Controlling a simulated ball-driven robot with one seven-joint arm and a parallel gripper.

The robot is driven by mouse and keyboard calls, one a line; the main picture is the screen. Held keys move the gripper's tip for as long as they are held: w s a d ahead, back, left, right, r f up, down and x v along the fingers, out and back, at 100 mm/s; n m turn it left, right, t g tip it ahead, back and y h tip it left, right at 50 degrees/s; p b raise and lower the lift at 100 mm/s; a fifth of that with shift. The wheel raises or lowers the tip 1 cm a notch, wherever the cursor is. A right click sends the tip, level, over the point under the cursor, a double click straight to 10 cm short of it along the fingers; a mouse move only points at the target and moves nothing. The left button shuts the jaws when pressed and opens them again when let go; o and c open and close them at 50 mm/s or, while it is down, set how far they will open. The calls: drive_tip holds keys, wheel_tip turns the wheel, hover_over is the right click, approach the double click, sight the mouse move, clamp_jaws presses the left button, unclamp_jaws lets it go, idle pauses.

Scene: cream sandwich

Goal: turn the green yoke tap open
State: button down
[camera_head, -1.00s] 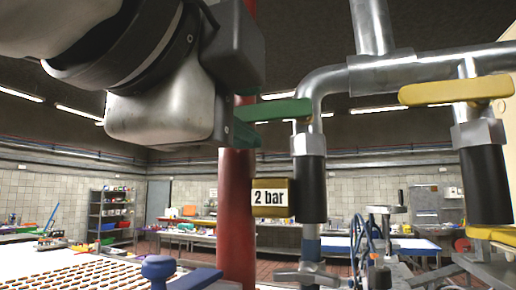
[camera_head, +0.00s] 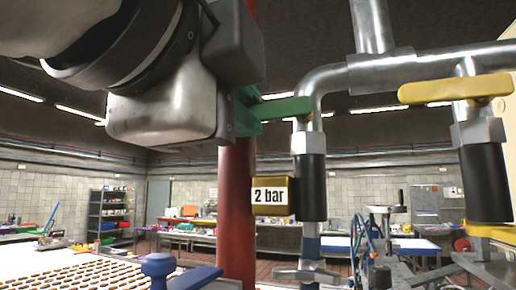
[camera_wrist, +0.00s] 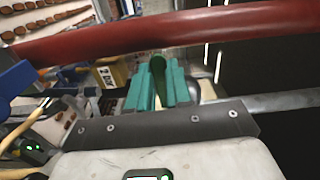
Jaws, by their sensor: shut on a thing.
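The green yoke tap handle (camera_head: 286,109) is a flat bar at the upper left of the metal pipework, reaching left from the pipe. My gripper (camera_head: 246,111) has green fingers and comes in from the upper left. It is shut on the left end of the handle. In the wrist view, my gripper (camera_wrist: 159,88) shows its two fingers on either side of the green handle (camera_wrist: 158,68). The fingers partly hide the gripped end.
A red post (camera_head: 236,210) stands close below my gripper and crosses the top of the wrist view. A brass "2 bar" block (camera_head: 271,197), a yellow tap handle (camera_head: 455,90) and a blue handle (camera_head: 158,267) are nearby. Worktables stand behind.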

drive_tip(key=shift+s+d+f+n+b, duration=0.3)
drive_tip(key=shift+d+f+n+b, duration=0.5)
drive_tip(key=shift+n, duration=2.15)
drive_tip(key=shift+s+d+f+n+b, duration=0.25)
drive_tip(key=shift+d+f+n+b, duration=0.55)
drive_tip(key=shift+n, duration=2.1)
drive_tip(key=shift+s+d+f+n+b, duration=0.3)
drive_tip(key=shift+d+f+n+b, duration=0.5)
drive_tip(key=shift+n, duration=2.15)
drive_tip(key=c, duration=1)
unclamp_jaws()
drive_tip(key=shift+c, duration=0.2)
